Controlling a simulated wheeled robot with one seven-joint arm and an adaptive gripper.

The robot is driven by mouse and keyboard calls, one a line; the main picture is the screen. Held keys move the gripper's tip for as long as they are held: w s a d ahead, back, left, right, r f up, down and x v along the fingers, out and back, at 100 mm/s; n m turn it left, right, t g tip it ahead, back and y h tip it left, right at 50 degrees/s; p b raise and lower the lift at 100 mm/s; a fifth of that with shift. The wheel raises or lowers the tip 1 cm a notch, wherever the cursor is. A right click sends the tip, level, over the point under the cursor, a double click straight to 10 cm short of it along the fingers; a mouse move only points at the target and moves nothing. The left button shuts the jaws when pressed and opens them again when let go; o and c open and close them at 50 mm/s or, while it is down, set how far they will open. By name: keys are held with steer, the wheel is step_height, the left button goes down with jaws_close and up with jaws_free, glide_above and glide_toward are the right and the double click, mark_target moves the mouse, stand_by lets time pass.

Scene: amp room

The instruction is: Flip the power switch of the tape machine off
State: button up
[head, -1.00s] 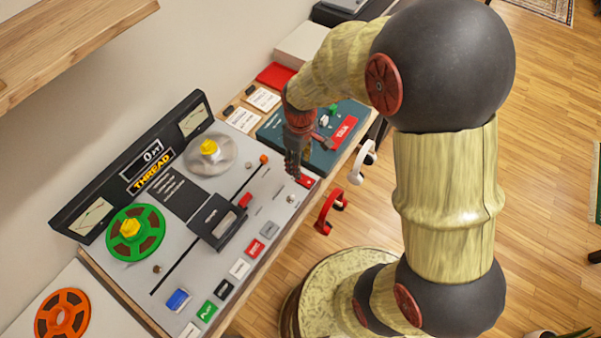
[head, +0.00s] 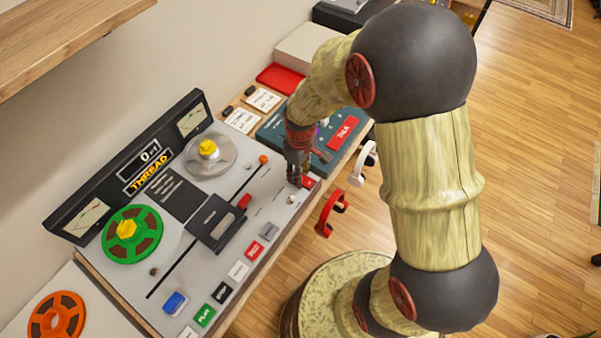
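The tape machine (head: 180,265) is a grey deck with a green reel (head: 132,234) at left, a clear reel (head: 210,153) at right and a black display panel (head: 145,165) behind. A small red switch (head: 308,182) sits at its right front corner; I take it to be the power switch, but its label is too small to read. My gripper (head: 295,183) points down just left of this switch, very close to it. Whether they touch cannot be told. The fingers look close together, but their gap is not clear. The switch's position cannot be made out.
A teal box (head: 270,133) with a red label stands right of the deck. White headphones (head: 365,162) and a red pair (head: 328,213) hang at the bench's front edge. A wooden shelf (head: 60,35) juts out at upper left. Several colored buttons line the deck's front.

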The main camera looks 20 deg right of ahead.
jaws_close()
steer(key=shift+s+d+t+y+b, duration=0.2)
steer(key=shift+t+y+b, duration=0.1)
steer(key=shift+t+b, duration=0.1)
steer(key=shift+f+t+y+b, duration=0.1)
steer(key=shift+t+y+b, duration=0.25)
steer(key=shift+b, duration=0.7)
steer(key=shift+s+r+t+y+b, duration=0.25)
steer(key=shift+t+b, duration=0.2)
steer(key=shift+b, duration=0.4)
steer(key=shift+w, duration=0.1)
steer(key=shift+o, duration=1.4)
jaws_free()
steer(key=shift+o, duration=0.3)
steer(key=shift+r, duration=0.1)
